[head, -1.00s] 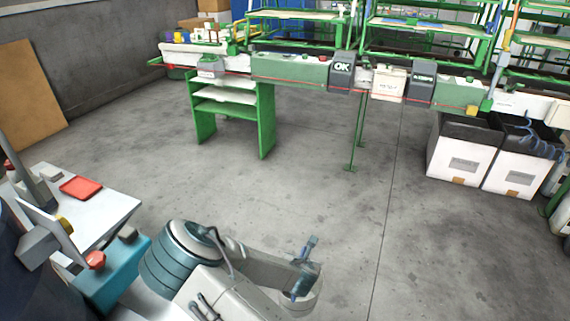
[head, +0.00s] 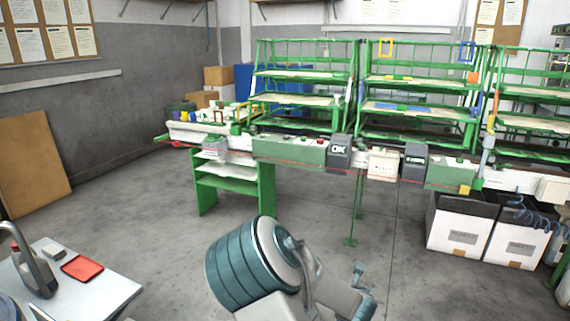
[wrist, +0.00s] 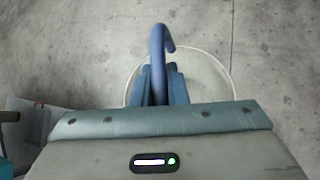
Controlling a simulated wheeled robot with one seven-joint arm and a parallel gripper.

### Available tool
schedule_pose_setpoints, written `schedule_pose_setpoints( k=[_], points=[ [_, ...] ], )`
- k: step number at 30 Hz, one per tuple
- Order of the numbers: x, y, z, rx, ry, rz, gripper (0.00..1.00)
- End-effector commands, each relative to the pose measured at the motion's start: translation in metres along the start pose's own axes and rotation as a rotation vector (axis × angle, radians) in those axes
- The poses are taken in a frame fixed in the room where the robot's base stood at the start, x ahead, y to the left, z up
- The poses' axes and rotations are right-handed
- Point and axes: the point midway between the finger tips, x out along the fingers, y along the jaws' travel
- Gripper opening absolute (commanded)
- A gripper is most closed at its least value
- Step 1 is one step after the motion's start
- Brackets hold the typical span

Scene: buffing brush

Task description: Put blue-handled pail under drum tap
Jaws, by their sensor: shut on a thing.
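My gripper (wrist: 158,88) is shut on the blue handle (wrist: 158,45) of the pail in the wrist view. The handle is a thick curved bar that stands up between the fingers. Below it the round pale rim of the pail (wrist: 226,75) shows over the concrete floor, with its near part hidden behind my gripper. In the head view the end of my arm is at the bottom, and the pail cannot be made out there. No drum or tap can be made out in either view.
A long green and white workbench (head: 290,151) with racks crosses the back. Two white boxes (head: 459,238) stand at the right. A white table (head: 107,294) with a red tray (head: 82,267) is at the lower left. The concrete floor between is clear.

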Motion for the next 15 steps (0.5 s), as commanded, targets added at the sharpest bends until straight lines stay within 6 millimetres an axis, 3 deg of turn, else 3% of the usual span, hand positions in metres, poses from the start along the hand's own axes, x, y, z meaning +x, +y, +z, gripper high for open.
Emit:
schedule_pose_setpoints(
  k=[1, 15],
  points=[
    [-0.017, 0.005, 0.015, -0.001, -0.001, 0.001, 0.0],
    [-0.1, 0.021, 0.073, 0.0, 0.0, 0.002, 0.0]
  ],
)
